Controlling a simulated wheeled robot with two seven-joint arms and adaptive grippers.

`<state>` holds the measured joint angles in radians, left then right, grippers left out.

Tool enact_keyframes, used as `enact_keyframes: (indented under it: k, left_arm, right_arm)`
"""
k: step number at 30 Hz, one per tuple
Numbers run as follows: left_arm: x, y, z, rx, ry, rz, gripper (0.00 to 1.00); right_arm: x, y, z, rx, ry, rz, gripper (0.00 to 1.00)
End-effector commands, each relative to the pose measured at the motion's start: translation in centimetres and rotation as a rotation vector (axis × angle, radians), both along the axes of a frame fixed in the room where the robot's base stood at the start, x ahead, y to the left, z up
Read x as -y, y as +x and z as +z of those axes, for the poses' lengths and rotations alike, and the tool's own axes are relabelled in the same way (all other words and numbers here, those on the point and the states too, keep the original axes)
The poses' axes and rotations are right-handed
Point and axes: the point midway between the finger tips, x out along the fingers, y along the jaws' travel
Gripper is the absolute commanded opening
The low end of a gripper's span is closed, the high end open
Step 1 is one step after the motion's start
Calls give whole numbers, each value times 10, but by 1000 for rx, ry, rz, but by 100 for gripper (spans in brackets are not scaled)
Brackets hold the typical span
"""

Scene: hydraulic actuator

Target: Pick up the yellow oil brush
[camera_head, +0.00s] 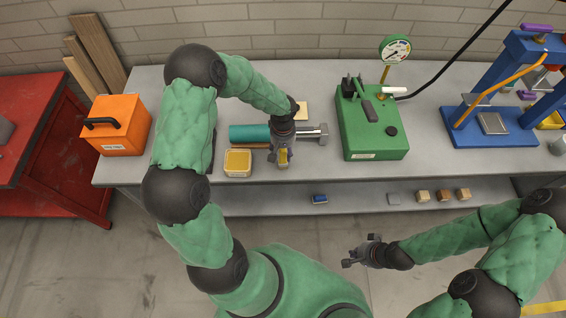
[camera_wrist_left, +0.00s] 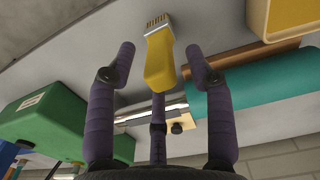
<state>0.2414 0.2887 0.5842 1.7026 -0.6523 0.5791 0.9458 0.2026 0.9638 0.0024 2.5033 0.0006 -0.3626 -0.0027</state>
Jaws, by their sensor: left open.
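The yellow oil brush (camera_head: 283,156) lies near the front edge of the workbench, partly hidden under my left gripper (camera_head: 284,150). How far the handle is from the fingers is hard to tell. My right gripper (camera_head: 358,256) is low in front of the bench, away from the brush; its fingers are too small to read.
A yellow tray (camera_head: 237,163) stands left of the brush. A teal cylinder (camera_head: 248,132) with a metal rod (camera_head: 312,134) lies behind it. A green pump unit (camera_head: 370,130) with a gauge is to the right, and an orange case (camera_head: 116,125) at the far left. Bench space right of the brush is clear.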

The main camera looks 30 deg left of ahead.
Motion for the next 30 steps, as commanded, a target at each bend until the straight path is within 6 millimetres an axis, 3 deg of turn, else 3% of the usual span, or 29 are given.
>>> enact_keyframes:
  k: [1, 6, 7, 20, 30]
  left_arm:
    - [0, 0, 0, 0, 0, 0, 53]
    - [0, 0, 0, 0, 0, 0, 5]
    - [0, 0, 0, 0, 0, 0, 0]
    - [0, 0, 3, 1, 0, 0, 0]
    - [0, -5, 40, 2, 2, 0, 0]
  right_arm:
    - [0, 0, 0, 0, 0, 0, 0]
    - [0, 0, 0, 0, 0, 0, 0]
    - [0, 0, 0, 0, 0, 0, 0]
    - [0, 0, 0, 0, 0, 0, 0]
    - [0, 0, -1, 0, 0, 0, 0]
